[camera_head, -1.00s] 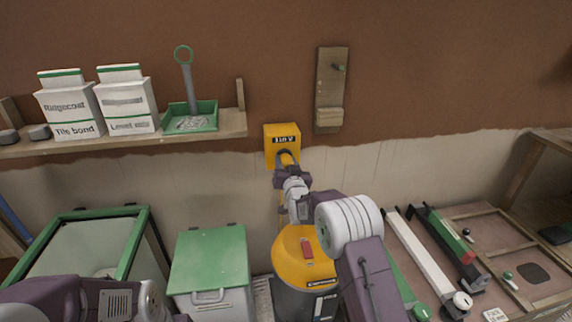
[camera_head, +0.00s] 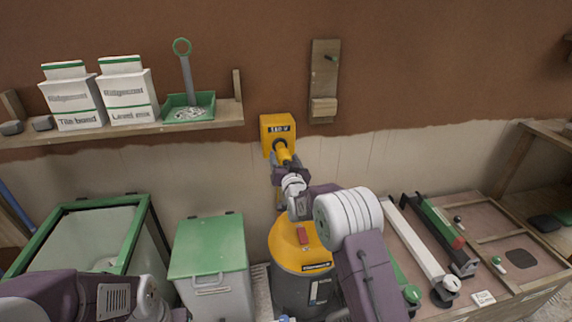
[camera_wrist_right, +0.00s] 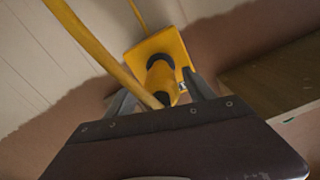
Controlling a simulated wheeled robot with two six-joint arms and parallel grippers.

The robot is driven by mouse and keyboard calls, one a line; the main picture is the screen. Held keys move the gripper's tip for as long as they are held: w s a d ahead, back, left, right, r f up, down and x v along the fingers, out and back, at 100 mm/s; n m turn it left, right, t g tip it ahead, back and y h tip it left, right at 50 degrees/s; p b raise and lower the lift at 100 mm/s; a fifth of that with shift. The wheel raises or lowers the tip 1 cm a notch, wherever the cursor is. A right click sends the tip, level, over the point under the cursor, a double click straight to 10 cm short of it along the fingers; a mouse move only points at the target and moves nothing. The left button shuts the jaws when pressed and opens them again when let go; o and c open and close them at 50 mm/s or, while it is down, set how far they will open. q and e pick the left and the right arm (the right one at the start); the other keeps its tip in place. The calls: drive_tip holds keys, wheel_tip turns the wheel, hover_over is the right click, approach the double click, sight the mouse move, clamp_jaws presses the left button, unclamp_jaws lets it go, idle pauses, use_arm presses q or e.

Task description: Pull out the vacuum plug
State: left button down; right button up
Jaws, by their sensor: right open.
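The yellow vacuum plug (camera_head: 285,153) sticks out from the dark round opening of the yellow socket box (camera_head: 277,123) on the wall. In the right wrist view the plug (camera_wrist_right: 163,78) sits against the socket plate (camera_wrist_right: 150,47), with a dark ring at its base; how deep it sits I cannot tell. My right gripper (camera_head: 283,168) is open at the plug, just below the box. Its fingers (camera_wrist_right: 161,92) stand on either side of the plug. The yellow cord (camera_wrist_right: 92,45) runs past on the left. The yellow-topped vacuum (camera_head: 297,247) stands below. My left gripper is out of frame.
A wooden shelf (camera_head: 190,124) with white bags and a green tray is at the left. A green-lidded bin (camera_head: 208,247) stands left of the vacuum. A wooden board (camera_head: 324,75) hangs right of the socket. A tool bench (camera_head: 480,219) is at the right.

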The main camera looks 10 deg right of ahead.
sight(286, 163)
drive_tip(key=s, duration=0.3)
drive_tip(key=shift+r, duration=0.1)
drive_tip(key=s+b, duration=0.3)
drive_tip(key=s, duration=0.2)
